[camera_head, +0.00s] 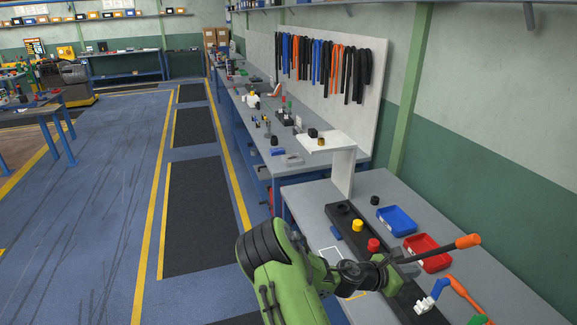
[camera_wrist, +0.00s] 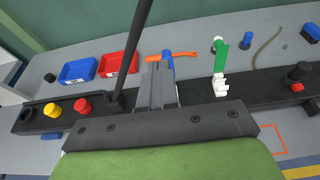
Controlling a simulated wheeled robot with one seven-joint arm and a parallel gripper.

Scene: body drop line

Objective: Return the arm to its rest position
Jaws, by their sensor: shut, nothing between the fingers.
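My green arm reaches over the grey bench (camera_head: 300,200) in the head view. My gripper (camera_wrist: 158,70) shows in the wrist view as grey fingers, shut and empty, above the black rail (camera_wrist: 200,88). In the head view my wrist hides most of the gripper. A black lever with an orange grip (camera_head: 467,241) slants up beside my wrist; its black shaft (camera_wrist: 133,52) stands left of the fingers in the wrist view, apart from them.
On the rail are a yellow knob (camera_head: 357,225) and a red knob (camera_head: 373,244). A blue bin (camera_head: 397,221) and a red bin (camera_head: 428,252) lie behind it. A white and green clamp (camera_wrist: 220,65) stands right of my fingers. Open floor (camera_head: 100,220) lies left.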

